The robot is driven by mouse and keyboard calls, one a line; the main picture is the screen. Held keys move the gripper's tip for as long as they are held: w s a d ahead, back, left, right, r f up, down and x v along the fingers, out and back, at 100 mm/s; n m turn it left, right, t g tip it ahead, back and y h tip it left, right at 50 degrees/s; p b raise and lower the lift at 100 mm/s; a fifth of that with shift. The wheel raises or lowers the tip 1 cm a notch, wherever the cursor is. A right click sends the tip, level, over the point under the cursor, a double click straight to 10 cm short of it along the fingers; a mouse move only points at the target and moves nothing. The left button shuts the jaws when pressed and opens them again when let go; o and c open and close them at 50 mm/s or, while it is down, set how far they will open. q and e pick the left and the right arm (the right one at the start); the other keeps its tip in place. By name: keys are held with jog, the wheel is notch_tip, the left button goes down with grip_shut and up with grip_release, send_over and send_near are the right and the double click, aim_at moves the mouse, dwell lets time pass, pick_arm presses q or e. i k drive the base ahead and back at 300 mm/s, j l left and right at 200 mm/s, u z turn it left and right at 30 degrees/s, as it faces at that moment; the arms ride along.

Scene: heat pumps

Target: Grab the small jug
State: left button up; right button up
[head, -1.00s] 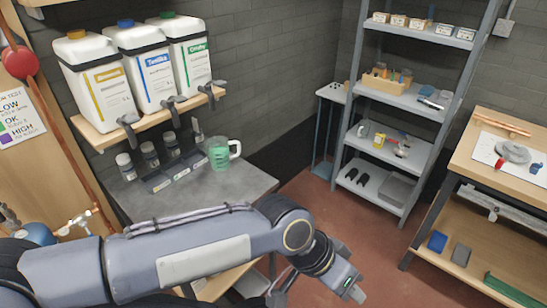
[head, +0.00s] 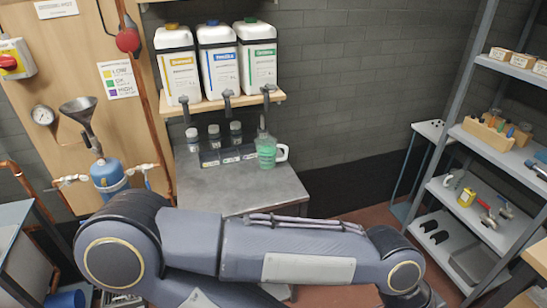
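The small jug (head: 267,151) is a clear measuring jug with a white handle on its right side and green contents. It stands upright near the back of a grey-topped table (head: 235,190), below the shelf of canisters. My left arm crosses the lower part of the head view, in front of the table and apart from the jug. Its far end runs out of the bottom edge at the right, so my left gripper is out of view. My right gripper is also out of view.
Small bottles (head: 214,137) stand left of the jug. Above are canisters with taps on a wooden shelf (head: 228,103). A funnel on a blue vessel (head: 108,175) is at left. A grey shelving rack (head: 470,205) is at right. The tabletop's front is clear.

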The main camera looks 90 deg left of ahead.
aim_at(273, 154)
jog(key=i+u, duration=0.15)
jog(key=u, duration=0.25)
jog(key=i+u, duration=0.15)
jog(key=u, duration=0.25)
jog(key=i+u, duration=0.15)
jog(key=u, duration=0.25)
jog(key=i+l+u, duration=0.1)
jog(key=u, duration=0.3)
jog(key=i+u, duration=0.15)
jog(key=u, duration=0.3)
jog(key=i+u, duration=0.1)
jog(key=u, duration=0.4)
jog(key=i+u, duration=0.15)
jog(key=u, duration=0.3)
jog(key=i+u, duration=0.15)
jog(key=u, duration=0.3)
jog(key=l+u, duration=0.2)
jog(key=u, duration=0.3)
jog(key=i+l+u, duration=0.15)
jog(key=u, duration=0.3)
jog(key=i+l+u, duration=0.2)
jog(key=u, duration=0.2)
jog(key=l, duration=0.1)
